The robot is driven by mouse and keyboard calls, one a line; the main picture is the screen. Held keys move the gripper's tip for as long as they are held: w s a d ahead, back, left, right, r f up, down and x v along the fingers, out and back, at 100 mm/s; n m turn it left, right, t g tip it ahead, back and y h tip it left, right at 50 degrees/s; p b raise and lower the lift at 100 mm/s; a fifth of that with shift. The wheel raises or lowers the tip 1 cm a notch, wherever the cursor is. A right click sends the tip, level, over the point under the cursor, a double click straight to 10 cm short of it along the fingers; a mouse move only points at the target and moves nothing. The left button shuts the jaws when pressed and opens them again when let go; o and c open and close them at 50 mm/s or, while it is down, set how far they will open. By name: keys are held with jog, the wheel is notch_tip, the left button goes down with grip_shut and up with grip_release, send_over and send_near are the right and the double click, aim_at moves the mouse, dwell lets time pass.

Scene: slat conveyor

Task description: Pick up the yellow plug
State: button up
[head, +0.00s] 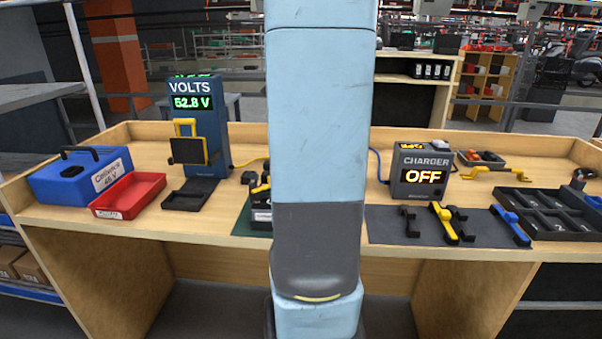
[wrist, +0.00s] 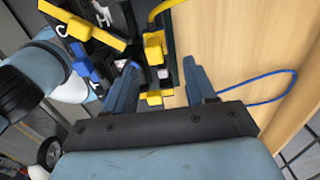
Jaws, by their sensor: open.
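In the wrist view a yellow plug-like block (wrist: 155,46) sits on a black unit (wrist: 160,70), below the end of a yellow cable (wrist: 165,8). A second yellow piece (wrist: 156,98) shows lower on the same unit; I cannot tell which one is the plug. My gripper (wrist: 160,64) is open, with its two blue-grey fingers either side of the unit and nothing clearly held. I cannot tell whether the fingers touch it. In the head view my arm hides the gripper and most of the black unit (head: 262,213); a yellow part (head: 261,188) shows at its top.
A volts tester (head: 205,135) reading 52.8 V stands left, beside a blue case (head: 75,180) and red tray (head: 128,195). A charger (head: 420,172) showing OFF stands right, near a grey mat (head: 390,228) with tools. A blue cable (wrist: 270,98) loops over the wooden bench.

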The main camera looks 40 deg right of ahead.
jog(key=shift+s+a+f, duration=0.15)
jog(key=shift+s+f, duration=0.05)
jog(key=shift+f, duration=1.7)
jog(key=shift+s+a+f, duration=0.1)
jog(key=shift+s+f, duration=0.05)
jog(key=shift+f, duration=1.7)
grip_shut()
